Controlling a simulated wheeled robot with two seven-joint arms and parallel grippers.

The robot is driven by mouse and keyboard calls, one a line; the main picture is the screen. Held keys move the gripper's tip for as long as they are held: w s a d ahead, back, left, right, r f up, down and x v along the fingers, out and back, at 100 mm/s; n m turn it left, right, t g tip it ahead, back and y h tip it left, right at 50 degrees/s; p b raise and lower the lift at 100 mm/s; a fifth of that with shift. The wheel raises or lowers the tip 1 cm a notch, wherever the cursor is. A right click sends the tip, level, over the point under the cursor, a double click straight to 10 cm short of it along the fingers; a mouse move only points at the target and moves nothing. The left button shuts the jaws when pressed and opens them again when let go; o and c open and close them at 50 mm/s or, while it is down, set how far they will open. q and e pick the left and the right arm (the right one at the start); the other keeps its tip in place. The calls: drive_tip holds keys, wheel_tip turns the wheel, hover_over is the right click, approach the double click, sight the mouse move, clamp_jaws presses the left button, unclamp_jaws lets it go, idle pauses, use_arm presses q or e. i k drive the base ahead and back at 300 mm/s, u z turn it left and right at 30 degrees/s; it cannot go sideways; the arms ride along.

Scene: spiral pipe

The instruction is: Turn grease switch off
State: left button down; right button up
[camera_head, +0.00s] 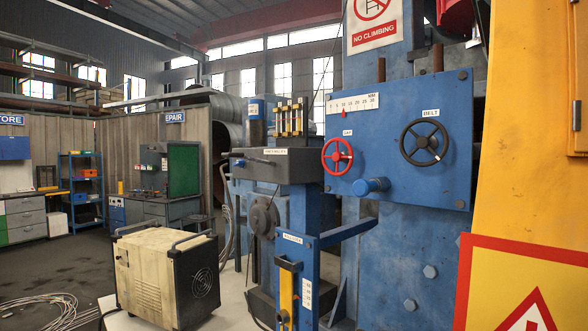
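No label reads clearly as grease, so I cannot tell for sure which part is the grease switch. A dark grey box (275,166) on a blue post carries a small white label too small to read. A thin lever with a blue tip (240,163) sticks out at its left. Upright brass-and-clear tubes (289,119) stand on top of the box. Lower, a yellow part in a blue bracket (287,293) sits beside a blue post with small labels. Neither of my grippers is in view.
A blue panel (400,185) bears a red handwheel (337,156), a black handwheel (423,143) marked BELT and a scale. A cream-and-black wheeled unit (165,280) stands at lower left. A yellow structure (530,130) blocks the right. Cables (45,310) lie on the floor.

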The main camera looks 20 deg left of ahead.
sight(241, 163)
drive_tip(key=k, duration=0.5)
drive_tip(key=u, duration=1.7)
drive_tip(key=i, duration=1.25)
drive_tip(key=z, duration=2.5)
